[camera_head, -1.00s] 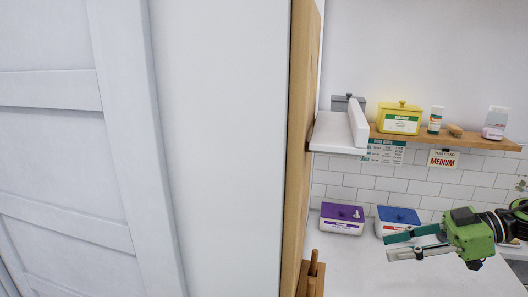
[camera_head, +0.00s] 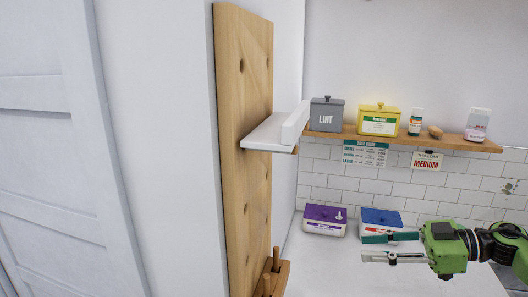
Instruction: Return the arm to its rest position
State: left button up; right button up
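My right gripper (camera_head: 378,248) is at the lower right of the head view, above the white counter, its arm coming in from the right edge. It is green with two fingers pointing left. The fingers are apart with a gap between them and nothing shows in the gap. In the picture it overlaps the lower part of the blue-lidded box (camera_head: 380,217); I cannot tell whether it touches it. My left gripper is not in view.
A wooden shelf (camera_head: 350,132) holds a grey LINT box (camera_head: 326,116), a yellow box (camera_head: 379,122) and small bottles. A purple-lidded box (camera_head: 324,219) stands on the counter (camera_head: 335,270). A wooden panel (camera_head: 245,190) with a white ledge (camera_head: 268,133) stands left of it.

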jog(key=w+a+f+m+t, duration=0.25)
jog(key=a+t, duration=0.45)
jog(key=a, duration=0.4)
notch_tip(320, 180, down, 4)
jog(key=m+t+h, duration=0.5)
jog(key=m+h, duration=0.1)
jog(key=m, duration=0.1)
jog(key=s+d+f+m+g+h, duration=0.2)
jog(key=s+d+f+g+h, duration=0.15)
jog(key=s+f, duration=0.35)
jog(key=s+d+f+m+g+h, duration=0.25)
jog(key=s+f+h, duration=0.2)
jog(key=f, duration=0.55)
jog(key=s+d+f+g, duration=0.1)
jog(key=s+f+g, duration=0.3)
jog(key=s, duration=0.7)
jog(key=s+f+g, duration=0.3)
jog(key=s, duration=0.7)
jog(key=s+f+g+b, duration=0.25)
jog(key=f+b, duration=0.45)
jog(key=f, duration=2.8)
jog(key=s+d+f+b, duration=0.1)
jog(key=s+f+b, duration=0.1)
jog(key=s+f, duration=0.6)
jog(key=s+d+f+n+b, duration=0.1)
jog(key=s+d+f+b, duration=0.1)
jog(key=s+f, duration=0.7)
notch_tip(320, 180, down, 3)
jog(key=shift+d+f+b, duration=0.15)
jog(key=shift+b, duration=0.6)
